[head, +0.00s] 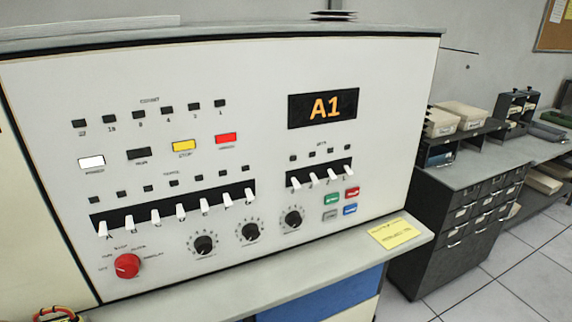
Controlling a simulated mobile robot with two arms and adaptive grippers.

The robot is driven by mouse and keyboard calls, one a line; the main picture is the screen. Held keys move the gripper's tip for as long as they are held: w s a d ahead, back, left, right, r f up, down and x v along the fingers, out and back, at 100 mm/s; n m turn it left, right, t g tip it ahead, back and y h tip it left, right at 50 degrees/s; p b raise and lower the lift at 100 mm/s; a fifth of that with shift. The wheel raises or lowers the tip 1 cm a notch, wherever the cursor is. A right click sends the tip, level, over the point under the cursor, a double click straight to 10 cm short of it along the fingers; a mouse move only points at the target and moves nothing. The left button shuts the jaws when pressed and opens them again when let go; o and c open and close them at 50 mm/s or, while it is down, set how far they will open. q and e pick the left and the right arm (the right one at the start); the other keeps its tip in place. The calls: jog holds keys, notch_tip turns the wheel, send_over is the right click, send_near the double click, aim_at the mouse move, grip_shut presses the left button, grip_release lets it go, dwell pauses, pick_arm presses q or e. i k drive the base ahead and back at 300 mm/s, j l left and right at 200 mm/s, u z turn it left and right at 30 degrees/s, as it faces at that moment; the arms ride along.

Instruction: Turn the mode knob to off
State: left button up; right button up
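A red round knob (127,266) sits at the lower left of the white control panel (330,190), in the head view. Small labels arc over its left, top and right sides; they are too small to read surely. Which label the knob points at cannot be told. Nothing touches the knob.
Above the knob is a row of white toggle switches (155,216). To its right are several black dials (250,232). A display (323,107) reads A1. A narrow ledge (300,262) with a yellow note (397,233) runs below.

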aim_at(127, 266)
jog(key=l+u, duration=0.65)
jog(key=u, duration=0.2)
